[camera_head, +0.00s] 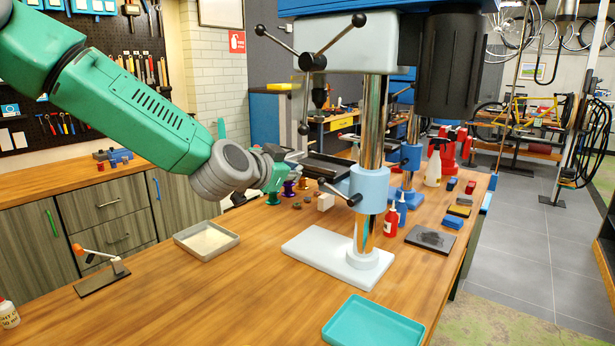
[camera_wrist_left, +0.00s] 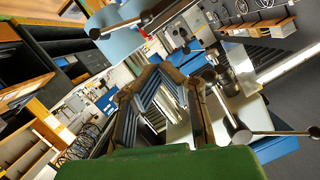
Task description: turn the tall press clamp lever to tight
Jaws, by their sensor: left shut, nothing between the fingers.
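The tall press (camera_head: 370,130) stands on the wooden bench with a pale base plate and a shiny column. A light-blue collar (camera_head: 369,189) rings the column, and the clamp lever (camera_head: 339,192), a short rod with a black knob, sits at its left side. In the left wrist view, a knobbed rod (camera_wrist_left: 120,26) crosses a light-blue part, seemingly this lever and collar. My left gripper (camera_head: 286,158) is left of the column, a little above the lever and apart from it. Its fingers (camera_wrist_left: 155,78) are shut and empty. My right gripper is not in view.
The press's upper spoked handle (camera_head: 313,62) is above my gripper. A dark table (camera_head: 325,166) juts left from the column. A grey tray (camera_head: 206,240), teal tray (camera_head: 373,325) and red bottle (camera_head: 391,220) stand on the bench (camera_head: 235,295). The front middle is clear.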

